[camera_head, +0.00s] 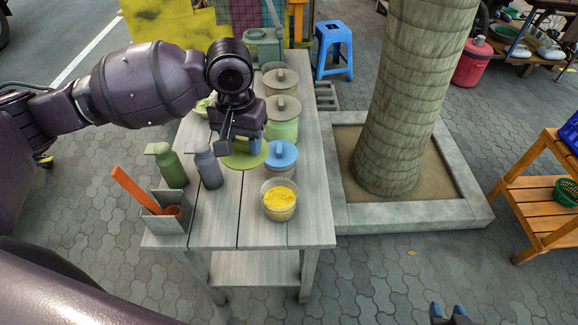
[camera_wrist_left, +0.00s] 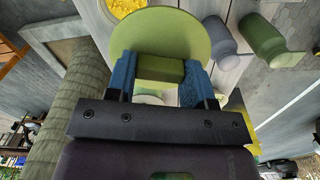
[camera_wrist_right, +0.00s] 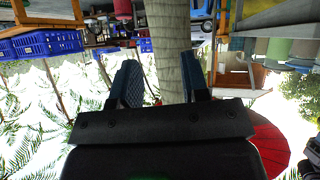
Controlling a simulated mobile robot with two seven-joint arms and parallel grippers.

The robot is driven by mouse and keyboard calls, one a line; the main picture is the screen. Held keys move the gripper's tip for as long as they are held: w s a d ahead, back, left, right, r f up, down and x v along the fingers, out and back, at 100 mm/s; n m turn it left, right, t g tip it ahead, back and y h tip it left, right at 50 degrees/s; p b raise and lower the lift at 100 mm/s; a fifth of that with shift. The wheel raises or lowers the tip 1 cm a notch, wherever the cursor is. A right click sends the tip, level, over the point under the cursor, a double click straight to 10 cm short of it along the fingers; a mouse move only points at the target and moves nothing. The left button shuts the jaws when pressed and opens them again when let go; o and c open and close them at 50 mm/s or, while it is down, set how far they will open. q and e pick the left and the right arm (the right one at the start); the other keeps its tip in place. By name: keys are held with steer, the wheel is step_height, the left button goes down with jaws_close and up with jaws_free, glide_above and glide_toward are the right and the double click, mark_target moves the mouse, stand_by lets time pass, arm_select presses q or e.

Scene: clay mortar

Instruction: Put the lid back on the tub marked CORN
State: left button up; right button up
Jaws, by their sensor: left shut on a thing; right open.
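An open tub (camera_head: 279,203) with yellow corn kernels stands near the front right of the table; no marking is readable. The corn also shows at the top of the left wrist view (camera_wrist_left: 127,6). My left gripper (camera_head: 226,146) is shut on the handle of a round olive-green lid (camera_head: 243,157), seen closely in the left wrist view (camera_wrist_left: 160,40). The lid is left of and behind the corn tub, apart from it; whether it touches the table I cannot tell. My right gripper (camera_wrist_right: 165,88) is open and empty, away from the table; its tips show at the head view's bottom (camera_head: 449,312).
A tub with a blue lid (camera_head: 282,156) stands just behind the corn tub. A green bottle (camera_head: 168,165), a grey bottle (camera_head: 206,165) and a grey box (camera_head: 167,221) stand left. Bare table lies between box and corn tub.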

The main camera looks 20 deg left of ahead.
mark_target(263, 161)
arm_select(q)
steer(key=f+m, duration=0.2)
steer(key=m, duration=0.2)
steer(key=d+f+m+b, duration=0.1)
steer(key=f+m, duration=0.1)
steer(key=m, duration=0.2)
steer(key=w+d+f+m+b, duration=0.1)
steer(key=f+m, duration=0.1)
steer(key=m, duration=0.2)
steer(key=shift+d+f+m, duration=0.25)
steer(key=shift+f+m, duration=0.1)
steer(key=shift+m, duration=0.05)
steer(key=m, duration=0.2)
steer(key=d+m, duration=0.1)
steer(key=m, duration=0.2)
steer(key=shift+w, duration=0.15)
steer(key=shift+w+d+f+m+b, duration=0.15)
steer(key=shift+d+f+m, duration=0.65)
steer(key=shift+m, duration=2.6)
steer(key=shift+w+d+f+m+b, duration=0.15)
steer(key=shift+f+m, duration=1.2)
steer(key=shift+m, duration=2.05)
steer(key=shift+w+d+f+m+b, duration=0.15)
steer(key=shift+d+f+m, duration=0.65)
steer(key=shift+m, duration=2.6)
arm_select(e)
steer(key=shift+s+d+f, duration=0.1)
steer(key=shift+f, duration=1.15)
steer(key=shift+s+f, duration=0.1)
steer(key=shift+f, duration=1.1)
